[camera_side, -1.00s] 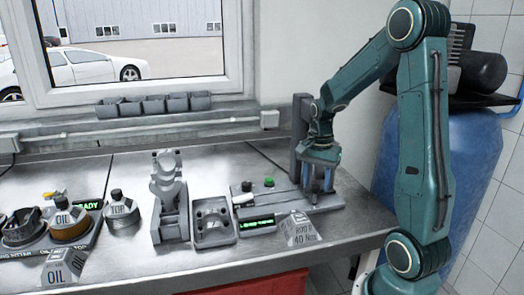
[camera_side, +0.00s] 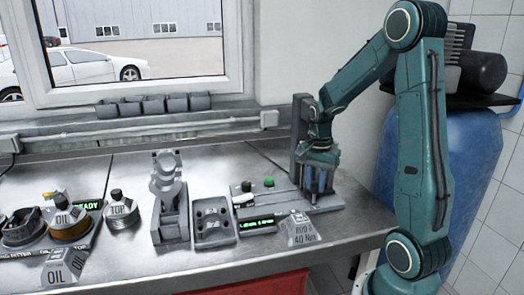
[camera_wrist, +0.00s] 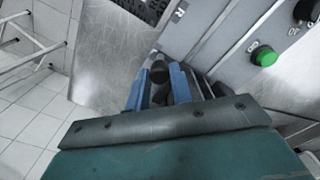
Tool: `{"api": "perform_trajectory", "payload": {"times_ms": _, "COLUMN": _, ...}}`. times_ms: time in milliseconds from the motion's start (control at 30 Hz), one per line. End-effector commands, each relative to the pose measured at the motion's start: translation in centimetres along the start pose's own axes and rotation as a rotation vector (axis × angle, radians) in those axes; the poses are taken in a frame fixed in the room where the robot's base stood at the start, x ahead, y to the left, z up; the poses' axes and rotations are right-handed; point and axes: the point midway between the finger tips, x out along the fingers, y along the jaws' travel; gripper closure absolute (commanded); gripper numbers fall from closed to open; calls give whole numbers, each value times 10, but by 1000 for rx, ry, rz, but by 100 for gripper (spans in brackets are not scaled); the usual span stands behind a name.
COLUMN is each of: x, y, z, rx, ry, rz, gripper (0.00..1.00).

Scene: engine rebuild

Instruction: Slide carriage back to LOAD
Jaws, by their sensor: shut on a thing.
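My gripper (camera_side: 319,182) is at the right end of the press station (camera_side: 335,201), beside its upright grey column (camera_side: 301,125). In the wrist view the blue fingers of my gripper (camera_wrist: 161,84) close around a dark round-topped knob (camera_wrist: 159,68), which appears to be the carriage handle. The carriage itself is mostly hidden behind the gripper in both views. The station's green button (camera_side: 269,182) and dark knob (camera_side: 246,186) stand left of the gripper. The lit green display (camera_side: 259,223) is on its front; its text is too small to read surely.
A torque label block (camera_side: 299,229) stands just in front of the station. A grey tray (camera_side: 213,222) and an upright grey stand (camera_side: 170,200) are to the left.

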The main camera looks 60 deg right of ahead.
Motion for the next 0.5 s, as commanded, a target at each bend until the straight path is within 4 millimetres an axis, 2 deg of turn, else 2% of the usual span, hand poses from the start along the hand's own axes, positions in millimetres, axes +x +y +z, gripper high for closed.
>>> {"api": "perform_trajectory", "payload": {"times_ms": 267, "x": 0, "y": -16, "z": 16, "rx": -5, "ry": -1, "rz": -1, "gripper": 100}}
{"api": "perform_trajectory", "payload": {"times_ms": 500, "x": 0, "y": -43, "z": 43, "rx": -7, "ry": 0, "rz": -2, "gripper": 100}}
